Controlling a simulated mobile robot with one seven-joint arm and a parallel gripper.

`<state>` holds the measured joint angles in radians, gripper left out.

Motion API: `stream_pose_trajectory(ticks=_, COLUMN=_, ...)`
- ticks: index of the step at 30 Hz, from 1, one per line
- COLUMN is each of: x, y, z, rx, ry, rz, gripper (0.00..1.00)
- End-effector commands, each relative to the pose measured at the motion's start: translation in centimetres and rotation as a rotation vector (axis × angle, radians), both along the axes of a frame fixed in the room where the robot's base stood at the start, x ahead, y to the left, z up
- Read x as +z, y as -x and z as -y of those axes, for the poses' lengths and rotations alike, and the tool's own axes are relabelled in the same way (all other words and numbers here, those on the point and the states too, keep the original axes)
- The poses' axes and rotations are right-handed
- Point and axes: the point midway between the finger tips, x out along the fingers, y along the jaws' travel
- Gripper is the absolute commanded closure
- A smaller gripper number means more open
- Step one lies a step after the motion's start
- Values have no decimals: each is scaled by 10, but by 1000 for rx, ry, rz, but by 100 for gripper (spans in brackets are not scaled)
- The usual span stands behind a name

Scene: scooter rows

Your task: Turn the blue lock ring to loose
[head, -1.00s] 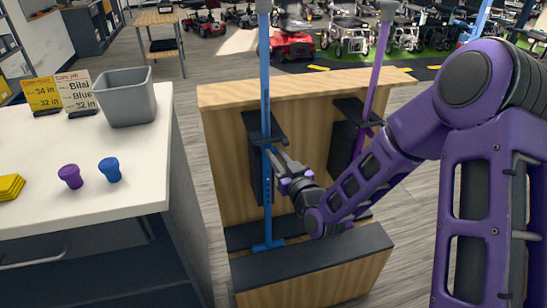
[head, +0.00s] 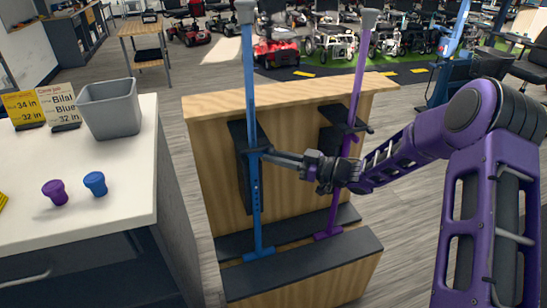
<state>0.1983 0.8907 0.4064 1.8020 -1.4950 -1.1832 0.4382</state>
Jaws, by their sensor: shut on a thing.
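The blue walking stick (head: 252,95) stands upright in a wooden stand, its foot on the dark lower ledge. The blue lock ring (head: 254,150) is on its shaft at about mid height, mostly hidden by the dark holder and my fingertips. My gripper (head: 268,155) reaches in from the right, level, and is shut on the blue lock ring. The ring's turn, loose or tight, is too small to tell. Below it the blue shaft shows a row of holes.
A purple stick (head: 363,70) stands to the right in the same wooden stand (head: 215,140), behind my wrist. On the white counter (head: 120,190) at left are a grey bin (head: 110,110), a purple cup (head: 55,192), a blue cup (head: 95,184) and two signs (head: 58,107).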

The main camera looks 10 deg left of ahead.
Motion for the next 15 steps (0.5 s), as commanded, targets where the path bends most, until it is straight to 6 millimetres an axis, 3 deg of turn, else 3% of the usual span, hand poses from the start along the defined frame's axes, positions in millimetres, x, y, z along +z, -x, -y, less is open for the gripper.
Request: stream_pose_trajectory(ticks=15, x=1, y=-2, z=-1, rx=45, ry=-4, rz=1, gripper=100)
